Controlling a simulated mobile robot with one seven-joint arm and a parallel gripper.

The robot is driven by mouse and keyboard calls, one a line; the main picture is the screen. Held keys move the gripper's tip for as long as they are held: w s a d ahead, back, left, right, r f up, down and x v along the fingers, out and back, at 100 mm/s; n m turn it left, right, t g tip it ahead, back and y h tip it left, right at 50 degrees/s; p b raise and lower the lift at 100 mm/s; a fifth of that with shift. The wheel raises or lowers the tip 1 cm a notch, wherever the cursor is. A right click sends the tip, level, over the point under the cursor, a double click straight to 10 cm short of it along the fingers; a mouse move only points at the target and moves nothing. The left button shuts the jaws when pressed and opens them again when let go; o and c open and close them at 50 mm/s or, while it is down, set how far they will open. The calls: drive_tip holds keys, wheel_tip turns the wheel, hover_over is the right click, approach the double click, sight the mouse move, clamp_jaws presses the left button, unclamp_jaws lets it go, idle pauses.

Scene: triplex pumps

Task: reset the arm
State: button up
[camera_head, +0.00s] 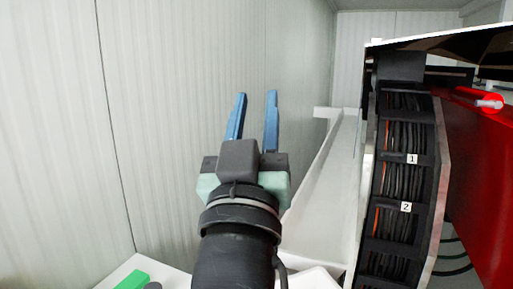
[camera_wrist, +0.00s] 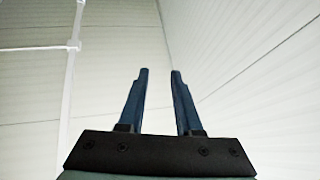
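My gripper (camera_head: 254,108) is in the middle of the head view, with two blue fingers pointing up and away from me. The fingers stand apart with an empty gap between them. It also shows in the wrist view (camera_wrist: 159,76), where the fingers are apart and hold nothing. My arm comes up from the bottom of the head view, and the gripper touches nothing that I can see.
A rack of black cables (camera_head: 400,180) with labels 1 and 2 stands at the right, beside a red panel (camera_head: 485,185). A white ledge (camera_head: 325,190) runs between it and my arm. A green block (camera_head: 132,281) lies at the bottom left. Open space lies before the left wall (camera_head: 170,110).

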drive_tip(key=d+f+m+g, duration=0.15)
drive_tip(key=f+g, duration=0.25)
drive_tip(key=f, duration=0.5)
drive_tip(key=d+f+g, duration=0.2)
drive_tip(key=f+g, duration=0.1)
drive_tip(key=f, duration=0.6)
drive_tip(key=s+r+t, duration=0.5)
drive_tip(key=s+r, duration=0.1)
drive_tip(key=r, duration=0.7)
drive_tip(key=s+r+t, duration=0.5)
drive_tip(key=s+r, duration=0.1)
drive_tip(key=r, duration=0.6)
drive_tip(key=shift+a+r, duration=0.15)
drive_tip(key=shift+r, duration=0.2)
drive_tip(key=shift+s+a, duration=0.1)
drive_tip(key=shift+s, duration=0.1)
